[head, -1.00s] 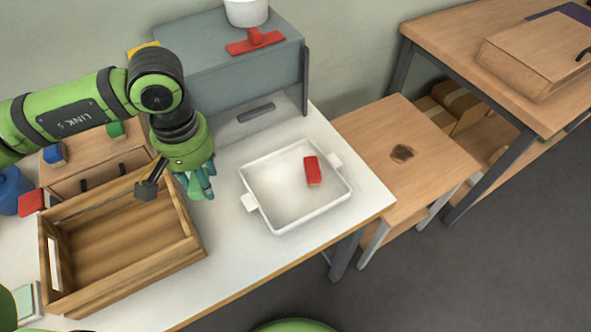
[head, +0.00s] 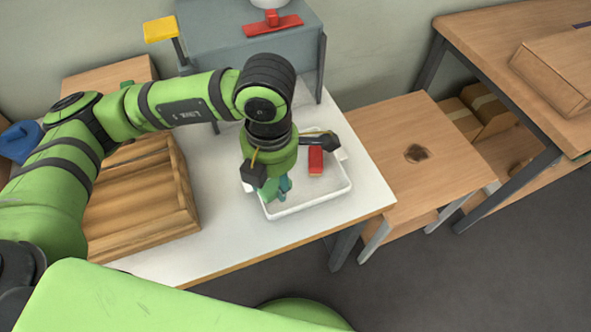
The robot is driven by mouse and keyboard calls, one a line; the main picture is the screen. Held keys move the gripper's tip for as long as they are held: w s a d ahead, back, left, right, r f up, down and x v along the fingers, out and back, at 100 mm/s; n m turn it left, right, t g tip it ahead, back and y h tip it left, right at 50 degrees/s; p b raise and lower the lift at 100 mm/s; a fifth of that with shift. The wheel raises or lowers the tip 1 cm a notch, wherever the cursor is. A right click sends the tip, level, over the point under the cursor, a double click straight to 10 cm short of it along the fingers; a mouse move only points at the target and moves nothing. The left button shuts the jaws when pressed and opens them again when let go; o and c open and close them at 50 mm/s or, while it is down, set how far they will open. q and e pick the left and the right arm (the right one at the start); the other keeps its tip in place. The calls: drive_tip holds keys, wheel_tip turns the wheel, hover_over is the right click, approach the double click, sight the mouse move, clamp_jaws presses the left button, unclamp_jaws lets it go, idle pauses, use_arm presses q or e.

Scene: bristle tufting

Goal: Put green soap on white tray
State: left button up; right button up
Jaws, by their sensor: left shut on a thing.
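The white tray (head: 322,201) lies on the white table, and a red block (head: 316,160) is in it on the right side. My left gripper (head: 278,186) points down over the left part of the tray. It is shut on the green soap (head: 272,190), a small blue-green piece mostly hidden by the fingers and wrist. I cannot tell whether the soap touches the tray floor. My right gripper is out of view.
A wooden crate (head: 184,183) stands left of the tray, partly behind my left arm. A grey box (head: 290,48) with a red-handled item (head: 272,27) on top is behind. A lower wooden table (head: 385,140) adjoins on the right.

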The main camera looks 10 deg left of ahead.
sight(296, 170)
use_arm(q)
drive_tip(key=n, duration=0.2)
drive_tip(key=s+d+n, duration=0.1)
drive_tip(key=n, duration=0.2)
drive_tip(key=shift+d, duration=0.15)
drive_tip(key=n, duration=0.2)
drive_tip(key=shift+s+d+n, duration=0.2)
drive_tip(key=shift+d+n, duration=0.1)
drive_tip(key=w+a+f+n, duration=0.1)
drive_tip(key=w+f+n, duration=0.1)
drive_tip(key=w, duration=0.1)
drive_tip(key=w+a+f+n, duration=0.2)
drive_tip(key=n, duration=0.1)
drive_tip(key=w+a+f+n+b, duration=0.1)
drive_tip(key=w+f+n, duration=0.1)
drive_tip(key=w, duration=0.1)
drive_tip(key=shift+w+a+f, duration=0.3)
drive_tip(key=shift+f, duration=0.1)
drive_tip(key=shift+w+a+f, duration=0.1)
drive_tip(key=shift+f, duration=0.05)
wheel_tip(296, 170, down, 3)
drive_tip(key=shift+f+p, duration=0.15)
drive_tip(key=shift+p, duration=0.2)
drive_tip(key=shift+f, duration=0.25)
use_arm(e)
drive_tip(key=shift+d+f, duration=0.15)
